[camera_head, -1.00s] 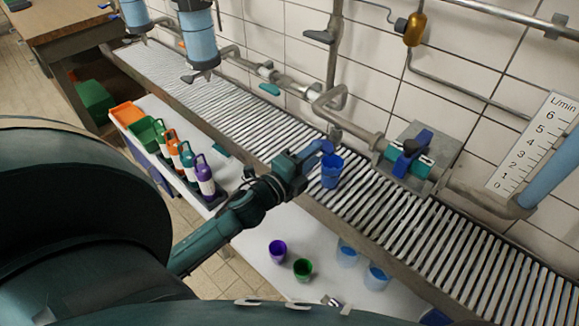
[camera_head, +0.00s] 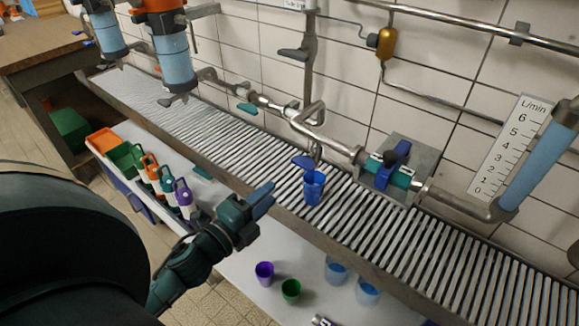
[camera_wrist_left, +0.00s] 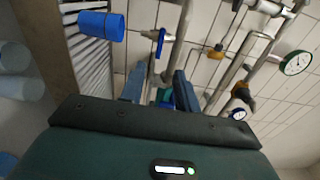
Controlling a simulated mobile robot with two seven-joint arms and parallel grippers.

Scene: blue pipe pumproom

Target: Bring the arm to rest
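My left gripper (camera_head: 262,201) is in front of the slatted drain grate, above the white bench. Its two blue fingers stand apart with nothing between them, as the left wrist view (camera_wrist_left: 159,88) shows. A blue cup (camera_head: 314,188) stands upright on the grate below the pipe outlet, to the right of the fingers and apart from them. The cup also shows at the upper left of the left wrist view (camera_wrist_left: 100,25). My right gripper is in neither view.
A purple cup (camera_head: 264,273), a green cup (camera_head: 290,290) and two clear blue cups (camera_head: 367,291) stand on the white bench (camera_head: 240,267). Several handled bottles (camera_head: 168,185) stand at the left. Pipes (camera_head: 330,146) and a blue-handled valve (camera_head: 395,160) line the tiled wall.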

